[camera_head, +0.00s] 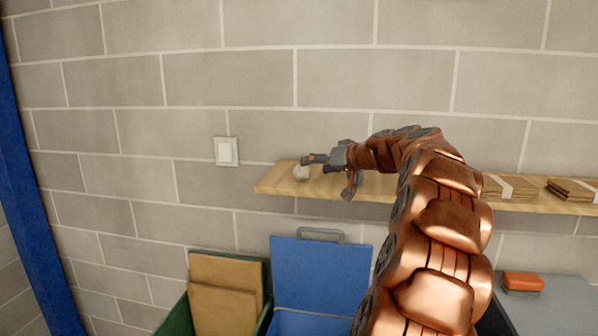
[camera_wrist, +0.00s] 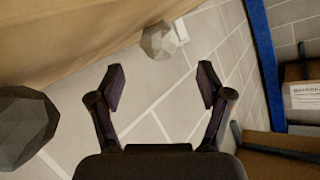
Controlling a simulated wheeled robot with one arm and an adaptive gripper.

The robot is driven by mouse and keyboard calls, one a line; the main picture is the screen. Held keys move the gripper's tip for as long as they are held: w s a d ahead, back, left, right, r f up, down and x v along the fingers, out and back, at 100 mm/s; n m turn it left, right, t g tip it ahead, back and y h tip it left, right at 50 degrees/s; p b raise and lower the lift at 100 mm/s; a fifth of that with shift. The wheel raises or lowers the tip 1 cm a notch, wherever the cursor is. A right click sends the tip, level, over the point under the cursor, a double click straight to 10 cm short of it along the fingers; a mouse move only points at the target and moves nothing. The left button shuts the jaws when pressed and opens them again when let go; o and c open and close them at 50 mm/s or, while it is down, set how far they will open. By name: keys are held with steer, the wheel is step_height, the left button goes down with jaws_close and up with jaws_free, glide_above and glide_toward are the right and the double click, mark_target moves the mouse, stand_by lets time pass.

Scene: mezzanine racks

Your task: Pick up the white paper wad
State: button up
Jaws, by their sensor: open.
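The white paper wad (camera_head: 300,172) lies on the wooden shelf (camera_head: 275,180) near its left end. It is a small, pale, crumpled lump. My gripper (camera_head: 325,165) is just right of it, over the shelf. In the wrist view my gripper (camera_wrist: 160,75) is open, with nothing between its fingers. There the wad (camera_wrist: 160,40) is a grey faceted lump beyond the fingertips, by the shelf surface (camera_wrist: 80,45). I see no contact with it.
A darker faceted lump (camera_wrist: 22,125) is at the wrist view's left edge. A light switch (camera_head: 226,151) is on the block wall left of the shelf. Banded bundles (camera_head: 510,187) lie on the shelf at right. Below are a blue bin (camera_head: 320,275) and a green crate (camera_head: 178,318) with cardboard.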

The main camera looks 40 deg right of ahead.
mark_target(307, 168)
steer(key=shift+p+x, duration=1.2)
steer(key=shift+x, duration=1.55)
steer(key=shift+f, duration=0.1)
steer(key=c, duration=0.9)
steer(key=shift+c, duration=0.2)
